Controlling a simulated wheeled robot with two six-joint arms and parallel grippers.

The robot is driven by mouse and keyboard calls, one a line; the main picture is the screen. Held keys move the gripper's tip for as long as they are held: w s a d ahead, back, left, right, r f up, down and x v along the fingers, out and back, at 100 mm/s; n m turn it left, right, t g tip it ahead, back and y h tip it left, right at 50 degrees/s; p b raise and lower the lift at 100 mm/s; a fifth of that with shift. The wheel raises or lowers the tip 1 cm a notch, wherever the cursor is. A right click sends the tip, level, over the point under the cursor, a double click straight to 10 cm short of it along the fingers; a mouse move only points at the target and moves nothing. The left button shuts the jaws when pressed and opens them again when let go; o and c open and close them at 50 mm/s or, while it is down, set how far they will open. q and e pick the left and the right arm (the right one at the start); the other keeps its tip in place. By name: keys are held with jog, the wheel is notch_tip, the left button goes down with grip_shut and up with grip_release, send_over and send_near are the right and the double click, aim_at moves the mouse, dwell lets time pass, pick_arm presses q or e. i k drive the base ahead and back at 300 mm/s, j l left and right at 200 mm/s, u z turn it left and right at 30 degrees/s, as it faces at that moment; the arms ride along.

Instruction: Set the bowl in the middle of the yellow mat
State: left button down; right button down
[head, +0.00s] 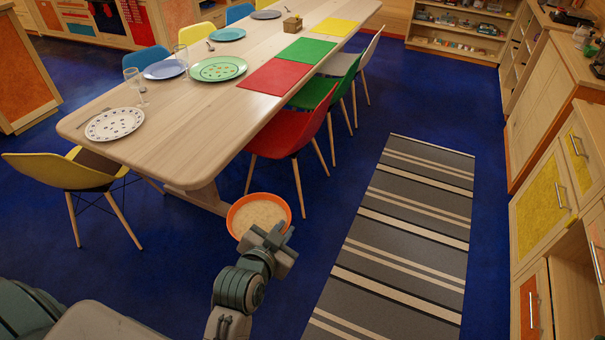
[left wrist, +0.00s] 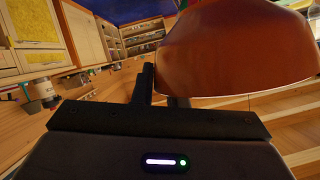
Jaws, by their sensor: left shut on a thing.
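The bowl (head: 242,210) is orange outside with a pale speckled inside. It shows in the head view in front of the table's near end, held above the blue floor. My left gripper (head: 272,238) is shut on the bowl's near rim. In the left wrist view the bowl's orange-brown outside (left wrist: 235,50) fills the upper right, beside the fingers. The yellow mat (head: 330,27) lies flat on the table's far right part, beyond the green mat (head: 305,50) and the red mat (head: 274,76). Nothing stands on the yellow mat. My right gripper is not in view.
The long wooden table (head: 190,105) holds several plates, two glasses and a small wooden box (head: 292,23). Red (head: 300,130), green and white chairs line its right side. A yellow chair (head: 75,172) stands at its near left. A striped rug (head: 405,230) lies on open floor.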

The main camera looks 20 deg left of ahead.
aim_at(335, 25)
jog(key=i, duration=4.35)
jog(key=i+l+u, duration=0.5)
jog(key=i, duration=0.3)
jog(key=i+l+u, duration=0.45)
jog(key=i+l, duration=0.15)
jog(key=i, duration=0.15)
jog(key=i+l+u, duration=0.75)
jog(key=i+l, duration=0.4)
jog(key=l, duration=0.1)
